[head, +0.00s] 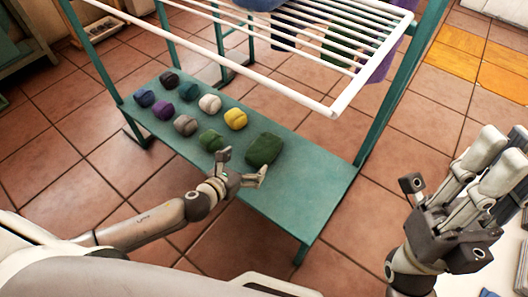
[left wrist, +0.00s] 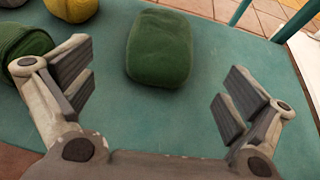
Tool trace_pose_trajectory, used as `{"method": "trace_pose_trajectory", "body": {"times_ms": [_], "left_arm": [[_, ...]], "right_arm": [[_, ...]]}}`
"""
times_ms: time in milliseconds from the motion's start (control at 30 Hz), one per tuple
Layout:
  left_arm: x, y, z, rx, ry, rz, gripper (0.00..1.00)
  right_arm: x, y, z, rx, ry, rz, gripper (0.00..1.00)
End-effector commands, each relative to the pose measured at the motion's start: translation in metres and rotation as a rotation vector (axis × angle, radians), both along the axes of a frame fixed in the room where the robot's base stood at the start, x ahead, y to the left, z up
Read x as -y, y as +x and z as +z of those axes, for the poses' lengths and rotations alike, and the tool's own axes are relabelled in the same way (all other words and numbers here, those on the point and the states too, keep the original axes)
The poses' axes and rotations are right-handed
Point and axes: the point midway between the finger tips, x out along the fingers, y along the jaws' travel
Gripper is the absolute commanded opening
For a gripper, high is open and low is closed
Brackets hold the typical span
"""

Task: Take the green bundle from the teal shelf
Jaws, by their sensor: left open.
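A dark green bundle (head: 264,149) lies on the teal shelf (head: 290,200), apart from the other bundles and nearest the shelf's right part. My left gripper (head: 243,166) is open and empty, just in front of it on the near side. In the left wrist view the green bundle (left wrist: 160,48) lies ahead of the open fingers (left wrist: 155,92), in line with the gap between them. A smaller green bundle (head: 210,140) lies to its left; it also shows beside the left finger (left wrist: 22,45). My right gripper (head: 450,205) is at the right, away from the shelf.
Several other rolled bundles, including a yellow one (head: 235,119) and a purple one (head: 163,110), lie on the shelf's left part. A white-barred drying rack (head: 300,75) stands over the shelf's far side, with cloths hanging on it. The shelf's right end is bare.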

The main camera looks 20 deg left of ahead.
Motion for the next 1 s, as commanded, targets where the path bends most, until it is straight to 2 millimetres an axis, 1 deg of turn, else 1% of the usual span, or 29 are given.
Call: {"method": "trace_pose_trajectory", "body": {"times_ms": [33,100,200,467,600,800,1000], "left_arm": [[0.002,0.008,-0.005,0.003,-0.001,0.000,1.00],[0.005,0.019,-0.008,0.004,-0.002,0.000,1.00],[0.008,0.031,-0.015,0.001,-0.002,0.001,1.00],[0.013,0.048,-0.022,0.001,-0.005,0.002,1.00],[0.019,0.063,-0.030,0.000,-0.005,0.003,1.00],[0.024,0.084,-0.037,0.000,-0.004,0.003,1.00],[0.025,0.087,-0.037,-0.002,-0.005,0.002,1.00]], "right_arm": [[0.000,0.000,-0.005,0.001,0.000,0.000,0.17],[0.000,0.000,-0.009,0.000,0.000,0.000,0.17],[0.000,0.000,-0.014,-0.001,0.000,0.000,0.17],[-0.001,0.002,-0.019,0.009,-0.002,-0.001,0.17],[-0.002,0.005,-0.015,0.050,-0.005,-0.003,0.17],[-0.003,0.008,-0.008,0.086,-0.009,-0.005,0.17],[-0.003,0.009,-0.005,0.092,-0.011,-0.005,0.17]]}}
